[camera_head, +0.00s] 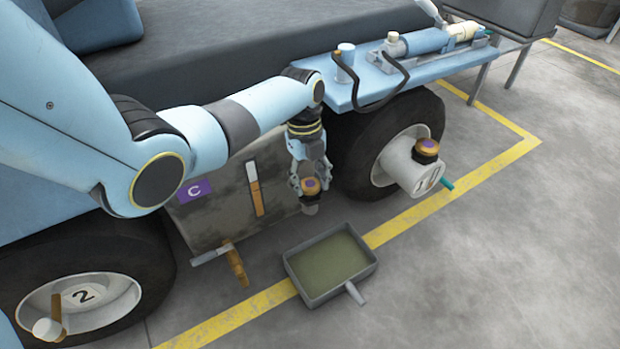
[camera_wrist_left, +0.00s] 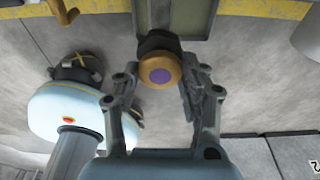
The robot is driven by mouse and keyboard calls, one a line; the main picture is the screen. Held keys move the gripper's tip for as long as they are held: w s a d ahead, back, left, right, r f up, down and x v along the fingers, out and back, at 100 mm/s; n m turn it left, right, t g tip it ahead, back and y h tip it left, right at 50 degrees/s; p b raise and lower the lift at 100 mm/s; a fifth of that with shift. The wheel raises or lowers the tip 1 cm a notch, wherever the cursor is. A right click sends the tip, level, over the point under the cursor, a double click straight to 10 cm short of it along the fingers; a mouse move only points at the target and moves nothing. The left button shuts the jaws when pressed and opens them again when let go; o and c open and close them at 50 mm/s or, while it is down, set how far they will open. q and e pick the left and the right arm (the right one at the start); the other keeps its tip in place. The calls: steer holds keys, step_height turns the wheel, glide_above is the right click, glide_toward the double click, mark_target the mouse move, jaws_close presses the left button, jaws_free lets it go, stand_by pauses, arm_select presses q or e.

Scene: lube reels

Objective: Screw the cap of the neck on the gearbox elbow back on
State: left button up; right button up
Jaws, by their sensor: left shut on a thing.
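My left gripper (camera_head: 312,180) reaches down in front of the grey panel and is shut on a brass-coloured cap (camera_head: 311,187) with a purple dot on top. In the left wrist view the cap (camera_wrist_left: 160,74) shows between the fingers, with a dark band behind it. My right gripper is not in view.
A grey drip tray (camera_head: 371,269) stands on the floor below. A similar cap (camera_head: 427,149) sits on the hub of the right wheel. A panel with a purple C label (camera_head: 194,190) stands behind my arm. A blue shelf (camera_head: 350,97) carries a hose. Open floor lies right.

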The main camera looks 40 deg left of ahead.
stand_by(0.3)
arm_select(q)
steer(key=m, duration=0.5)
steer(key=shift+f+g, duration=0.1)
steer(key=shift+g, duration=0.2)
steer(key=m+y, duration=0.1)
steer(key=m, duration=0.4)
steer(key=o, duration=1.7)
steer(key=shift+o, duration=0.2)
